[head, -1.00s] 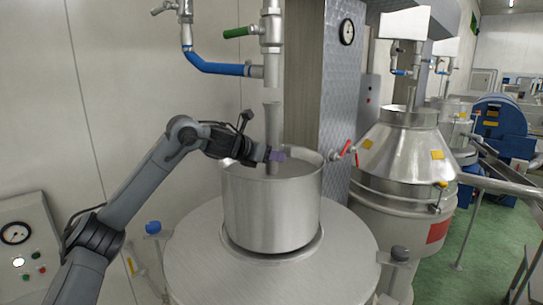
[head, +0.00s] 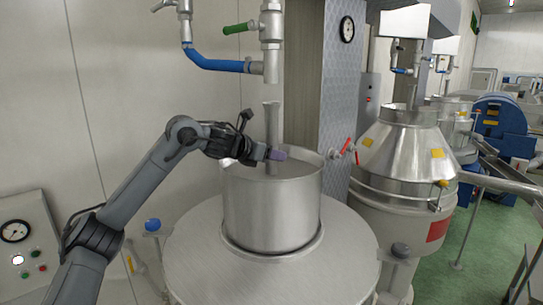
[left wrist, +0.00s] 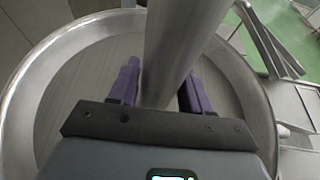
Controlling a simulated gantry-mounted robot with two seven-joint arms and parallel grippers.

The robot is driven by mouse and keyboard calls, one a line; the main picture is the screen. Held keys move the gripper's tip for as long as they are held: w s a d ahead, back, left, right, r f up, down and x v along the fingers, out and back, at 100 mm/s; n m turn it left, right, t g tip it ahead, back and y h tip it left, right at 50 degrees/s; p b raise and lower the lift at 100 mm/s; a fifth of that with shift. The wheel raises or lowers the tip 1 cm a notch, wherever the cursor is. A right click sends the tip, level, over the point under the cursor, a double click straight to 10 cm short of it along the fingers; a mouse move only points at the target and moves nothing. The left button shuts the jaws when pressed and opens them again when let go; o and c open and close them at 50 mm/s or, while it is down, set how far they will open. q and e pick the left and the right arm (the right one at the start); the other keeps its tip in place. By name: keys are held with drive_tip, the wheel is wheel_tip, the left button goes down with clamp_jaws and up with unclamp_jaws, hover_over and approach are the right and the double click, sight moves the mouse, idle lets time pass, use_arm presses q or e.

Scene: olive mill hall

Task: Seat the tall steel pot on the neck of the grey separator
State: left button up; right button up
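The tall steel pot (head: 270,215) stands upright over the middle of the grey separator's broad round top (head: 195,262), inside a thin ring at its base. I cannot tell whether its bottom rests fully on the neck, which it hides. A slim steel tube (head: 271,125) rises upright from inside the pot. My left gripper (head: 275,155) reaches over the pot's rim from the left. In the left wrist view its purple fingers (left wrist: 160,95) lie close on both sides of the tube (left wrist: 180,45), apparently closed on it. The pot's rim (left wrist: 30,75) curves around them. My right gripper does not show.
A red-handled valve (head: 349,150) is close to the pot's right. A blue-capped post (head: 153,226) and a dark-capped post (head: 400,250) flank the top. Another separator (head: 405,175) stands right.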

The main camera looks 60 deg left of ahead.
use_arm(q)
drive_tip(key=o, duration=0.4)
drive_tip(key=shift+f, duration=0.3)
drive_tip(key=v, duration=0.3)
drive_tip(key=b+v, duration=0.1)
drive_tip(key=v, duration=0.2)
drive_tip(key=b+v, duration=0.1)
drive_tip(key=v, duration=0.2)
drive_tip(key=shift+s+d+r, duration=0.1)
drive_tip(key=shift+s+r, duration=0.15)
drive_tip(key=shift+r, duration=0.15)
drive_tip(key=shift+s+d+r, duration=0.1)
drive_tip(key=shift+s+r, duration=0.15)
drive_tip(key=shift+s, duration=0.3)
